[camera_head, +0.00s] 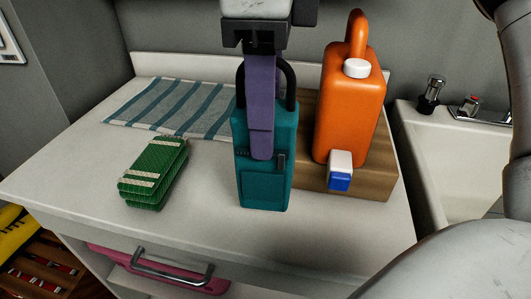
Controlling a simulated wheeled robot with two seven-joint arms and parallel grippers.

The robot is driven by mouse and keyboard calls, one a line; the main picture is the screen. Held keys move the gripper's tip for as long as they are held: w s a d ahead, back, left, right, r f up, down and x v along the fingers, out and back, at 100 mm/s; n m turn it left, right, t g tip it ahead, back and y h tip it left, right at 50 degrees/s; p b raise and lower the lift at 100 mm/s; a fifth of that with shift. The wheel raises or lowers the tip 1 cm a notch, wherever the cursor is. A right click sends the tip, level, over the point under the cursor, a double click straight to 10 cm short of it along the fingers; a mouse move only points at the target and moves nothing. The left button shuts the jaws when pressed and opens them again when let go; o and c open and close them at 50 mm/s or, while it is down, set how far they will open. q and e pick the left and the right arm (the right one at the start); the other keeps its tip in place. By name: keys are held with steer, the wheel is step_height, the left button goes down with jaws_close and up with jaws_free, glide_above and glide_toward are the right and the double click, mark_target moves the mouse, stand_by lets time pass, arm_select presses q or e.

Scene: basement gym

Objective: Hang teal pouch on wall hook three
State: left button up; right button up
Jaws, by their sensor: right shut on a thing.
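The teal pouch (266,188) is upright at the middle of the white counter, with a dark loop handle on top. My right gripper (260,150) points down from the top of the picture, its purple fingers in front of the pouch's upper part and inside the loop's outline. It is shut on the pouch; the fingers hide the exact contact. Whether the pouch's base touches the counter is hard to tell. No wall hooks show in this view. My left gripper is not in view.
An orange jug (350,115) with a white cap stands on a wooden block (368,182) close right of the pouch. A green strapped bundle (153,172) and striped towel (170,106) lie left. A sink (445,150) is at right. The counter's front (120,225) is clear.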

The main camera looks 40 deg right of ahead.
steer(key=shift+f+b, duration=0.3)
steer(key=shift+f, duration=2.15)
steer(key=shift+f+b, duration=0.15)
steer(key=shift+b, duration=0.15)
steer(key=o, duration=1.5)
step_height(320, 180, up, 10)
steer(key=shift+r+p, duration=0.25)
steer(key=shift+p, duration=0.7)
